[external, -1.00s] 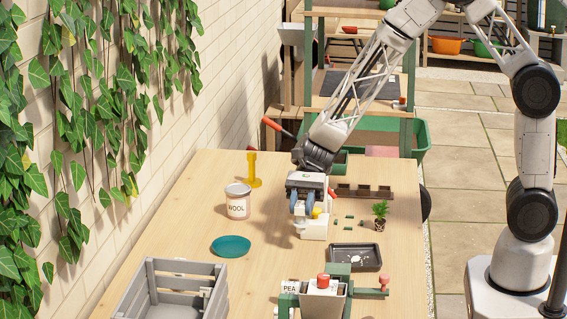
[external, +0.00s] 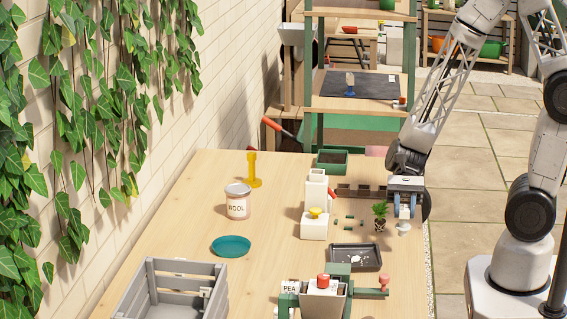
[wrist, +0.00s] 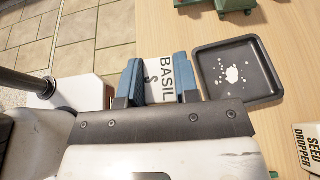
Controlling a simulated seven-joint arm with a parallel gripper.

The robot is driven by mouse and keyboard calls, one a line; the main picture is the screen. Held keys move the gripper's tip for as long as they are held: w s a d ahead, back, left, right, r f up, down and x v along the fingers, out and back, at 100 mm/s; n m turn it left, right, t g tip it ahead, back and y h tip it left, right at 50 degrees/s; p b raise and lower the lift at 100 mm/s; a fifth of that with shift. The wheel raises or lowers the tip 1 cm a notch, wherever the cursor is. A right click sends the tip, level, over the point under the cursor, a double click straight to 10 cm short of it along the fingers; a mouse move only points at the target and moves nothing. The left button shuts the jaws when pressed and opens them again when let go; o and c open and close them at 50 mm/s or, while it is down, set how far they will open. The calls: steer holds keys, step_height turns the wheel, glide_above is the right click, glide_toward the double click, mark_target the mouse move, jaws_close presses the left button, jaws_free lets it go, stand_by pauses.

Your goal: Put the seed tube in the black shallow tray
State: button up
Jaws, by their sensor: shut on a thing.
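My gripper (external: 405,210) is shut on a pale seed tube (external: 404,229), held near the right edge of the table. In the wrist view the tube (wrist: 166,88) sits between the blue fingers of my gripper (wrist: 160,70), its label reading "BASIL S" with the rest hidden. The black shallow tray (external: 334,265) lies on the table to the left of and nearer the camera than my gripper. In the wrist view the tray (wrist: 206,82) is right of the fingers, apart from the tube, with white bits on its floor.
A white dispenser with a yellow knob (external: 314,226) stands further left. A green-framed device (external: 338,284) is just in front of the tray.

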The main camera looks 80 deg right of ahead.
steer(key=s, duration=0.4)
steer(key=shift+a+f, duration=0.15)
steer(key=shift+a, duration=0.05)
steer(key=shift+w, duration=0.15)
glide_above(355, 259)
steer(key=shift+f, duration=0.75)
steer(key=shift+f, duration=1.75)
steer(key=shift+f, duration=0.15)
